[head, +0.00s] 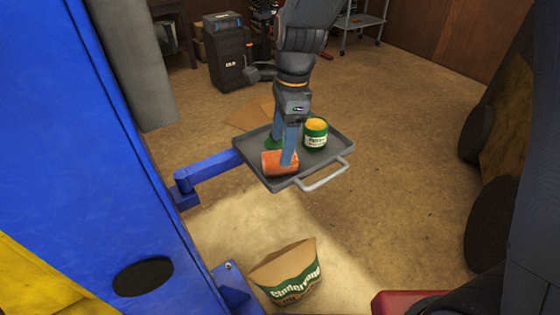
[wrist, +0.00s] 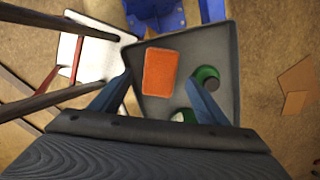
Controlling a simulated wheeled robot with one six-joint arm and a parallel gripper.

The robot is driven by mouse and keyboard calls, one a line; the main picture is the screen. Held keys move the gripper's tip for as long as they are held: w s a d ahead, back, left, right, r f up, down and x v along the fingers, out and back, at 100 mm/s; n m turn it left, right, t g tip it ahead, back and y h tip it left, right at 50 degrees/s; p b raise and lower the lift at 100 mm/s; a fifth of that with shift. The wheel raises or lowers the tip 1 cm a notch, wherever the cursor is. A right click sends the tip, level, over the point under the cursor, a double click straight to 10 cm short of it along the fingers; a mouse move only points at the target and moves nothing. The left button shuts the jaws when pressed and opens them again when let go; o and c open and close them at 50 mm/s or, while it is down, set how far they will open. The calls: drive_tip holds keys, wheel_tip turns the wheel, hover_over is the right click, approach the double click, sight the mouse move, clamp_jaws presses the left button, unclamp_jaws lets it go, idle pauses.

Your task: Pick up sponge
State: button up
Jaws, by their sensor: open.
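The orange sponge (head: 280,168) lies on the dark grey tray (head: 331,151), toward its near left side. In the wrist view the sponge (wrist: 161,72) shows whole between the two blue fingers of my gripper (wrist: 158,82), a little nearer the left fingertip. In the head view my gripper (head: 282,152) is open and points down over the tray, one finger in front of the sponge and hiding part of it. I cannot tell whether the fingers touch the sponge or how far above it they are.
A green can with a yellow top (head: 316,133) stands on the tray right of my gripper. A dark green object (wrist: 206,74) sits close to the right finger. A blue arm (head: 212,168) holds the tray. A paper bag (head: 285,272) stands on the floor below.

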drive_tip(key=shift+s+a+f+p, duration=0.15)
drive_tip(key=shift+f+p, duration=0.35)
drive_tip(key=shift+f, duration=0.9)
drive_tip(key=shift+w+a+f+p, duration=0.1)
drive_tip(key=shift+f+p, duration=0.35)
drive_tip(key=shift+f, duration=0.9)
drive_tip(key=shift+f, duration=0.25)
drive_tip(key=c, duration=1.2)
drive_tip(key=shift+r, duration=0.15)
drive_tip(key=shift+r+b, duration=1.15)
drive_tip(key=shift+r, duration=4)
